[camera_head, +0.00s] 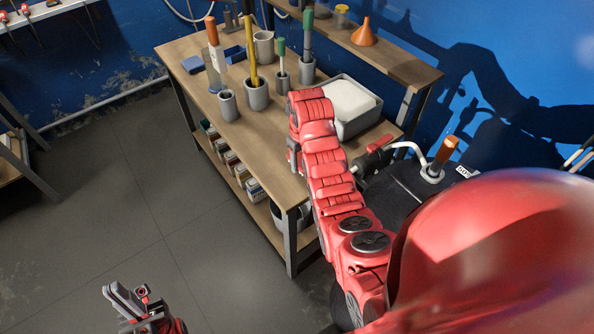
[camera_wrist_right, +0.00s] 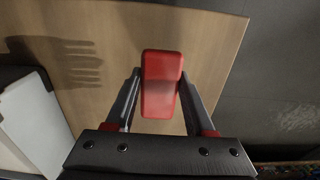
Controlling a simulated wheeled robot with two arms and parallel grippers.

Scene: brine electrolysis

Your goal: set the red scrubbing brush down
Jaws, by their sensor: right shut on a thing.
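The red scrubbing brush (camera_wrist_right: 161,84) shows in the right wrist view as a red block between the two fingers of my right gripper (camera_wrist_right: 159,98). The gripper is shut on it, over the wooden bench top (camera_wrist_right: 205,35). I cannot tell how high the brush is above the wood. In the head view my right arm reaches over the bench (camera_head: 262,134) near its front edge, and the brush cannot be made out there. My left gripper (camera_head: 127,299) is low at the bottom left, over the floor and away from the bench. Its jaw opening is unclear.
A grey tub (camera_head: 362,122) with white contents stands right of my right arm. A strip of bare wood lies left of the arm. An orange funnel (camera_head: 364,35) is on the shelf.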

